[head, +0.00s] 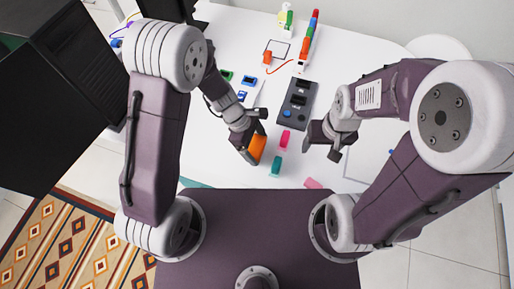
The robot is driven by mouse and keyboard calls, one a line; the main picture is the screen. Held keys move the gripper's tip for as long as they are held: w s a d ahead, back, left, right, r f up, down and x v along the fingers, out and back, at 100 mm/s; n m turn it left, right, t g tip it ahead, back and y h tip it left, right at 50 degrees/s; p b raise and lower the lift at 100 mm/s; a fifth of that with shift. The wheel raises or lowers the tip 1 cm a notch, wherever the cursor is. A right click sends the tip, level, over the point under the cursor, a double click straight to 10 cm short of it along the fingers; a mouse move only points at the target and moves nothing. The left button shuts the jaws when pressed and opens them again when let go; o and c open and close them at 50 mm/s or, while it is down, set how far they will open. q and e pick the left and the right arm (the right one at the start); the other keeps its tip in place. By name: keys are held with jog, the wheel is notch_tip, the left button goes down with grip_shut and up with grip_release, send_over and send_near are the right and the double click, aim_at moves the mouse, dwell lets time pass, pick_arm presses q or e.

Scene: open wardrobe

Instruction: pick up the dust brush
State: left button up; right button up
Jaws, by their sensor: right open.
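No object on the white table (227,30) can be clearly made out as a dust brush. My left gripper (254,144) is low over the near part of the table. An orange block-like thing (258,147) shows right at its fingers; I cannot tell whether they are closed on it or only beside it. My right gripper (325,146) is open and empty, to the right of a pink block (284,138). A teal block (276,165) lies between the two grippers, nearer to me.
A dark grey device (296,103) with a blue button lies beyond the grippers. A row of coloured pieces (309,40) and an orange item with a cord (267,57) are farther back. A black cabinet-like box (75,75) stands left. A patterned rug (60,245) covers the floor.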

aim_at(263, 148)
pick_arm(q)
jog(key=shift+a, duration=0.1)
jog(key=shift+c, duration=0.4)
jog(key=shift+r, duration=0.25)
jog(key=r+p, duration=0.1)
jog(key=r, duration=0.3)
jog(key=shift+d+r, duration=0.1)
jog(key=shift+d, duration=0.1)
jog(key=s+d+r, duration=0.6)
jog(key=s+d, duration=0.1)
jog(key=s, duration=0.1)
jog(key=shift+s+d+r+p, duration=0.15)
jog(key=shift+s+d+p, duration=0.05)
jog(key=shift+s+p, duration=0.2)
